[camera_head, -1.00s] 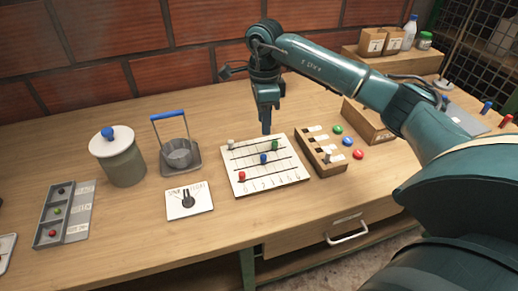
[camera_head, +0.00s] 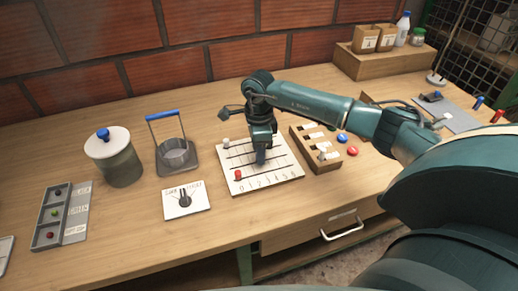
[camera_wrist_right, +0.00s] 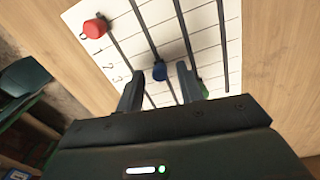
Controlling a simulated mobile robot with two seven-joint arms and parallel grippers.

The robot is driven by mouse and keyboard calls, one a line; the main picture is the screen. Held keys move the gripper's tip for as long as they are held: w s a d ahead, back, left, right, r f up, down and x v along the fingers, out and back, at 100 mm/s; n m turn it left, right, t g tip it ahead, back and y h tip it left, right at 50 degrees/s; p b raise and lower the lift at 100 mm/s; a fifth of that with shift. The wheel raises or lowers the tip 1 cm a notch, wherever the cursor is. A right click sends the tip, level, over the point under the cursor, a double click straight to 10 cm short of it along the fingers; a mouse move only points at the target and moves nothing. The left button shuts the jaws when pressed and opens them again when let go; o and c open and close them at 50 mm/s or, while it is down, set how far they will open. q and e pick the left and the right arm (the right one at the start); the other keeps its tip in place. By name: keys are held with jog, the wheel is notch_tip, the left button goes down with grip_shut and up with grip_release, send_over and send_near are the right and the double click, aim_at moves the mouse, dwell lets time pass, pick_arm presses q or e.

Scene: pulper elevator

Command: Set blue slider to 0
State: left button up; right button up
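The white slider board (camera_head: 270,182) lies on the workbench, with dark rails and printed numbers along its front edge. The blue slider knob (camera_wrist_right: 159,70) shows in the right wrist view on a middle rail, away from the low-number end. My right gripper (camera_wrist_right: 161,88) is open, with one finger on each side of the blue knob; contact is unclear. In the head view, my right gripper (camera_head: 261,158) is low over the board and largely hides the blue knob. The red knob (camera_head: 238,175) sits at the front rail's left end. The green knob (camera_wrist_right: 205,91) is partly hidden behind a finger. My left gripper is not in view.
A grey-white knob (camera_head: 226,141) is at the board's back left. A wooden block with white switches (camera_head: 322,155) and coloured buttons (camera_head: 352,151) stand close on the right. A dial plate (camera_head: 187,201) and a blue-handled basket (camera_head: 176,158) are on the left.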

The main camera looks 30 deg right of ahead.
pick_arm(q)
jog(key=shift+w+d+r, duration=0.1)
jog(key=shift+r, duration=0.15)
pick_arm(e)
grip_shut()
jog(key=a, duration=0.2)
jog(key=w+a+b, duration=0.1)
jog(key=a, duration=0.4)
jog(key=shift+w+a+b, duration=0.1)
jog(key=shift+w+b, duration=0.25)
jog(key=shift+w, duration=0.05)
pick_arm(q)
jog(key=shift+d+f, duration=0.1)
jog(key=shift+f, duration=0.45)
pick_arm(e)
jog(key=shift+a, duration=0.1)
jog(key=shift+c, duration=0.4)
grip_release()
jog(key=shift+a, duration=0.1)
jog(key=shift+o, duration=0.9)
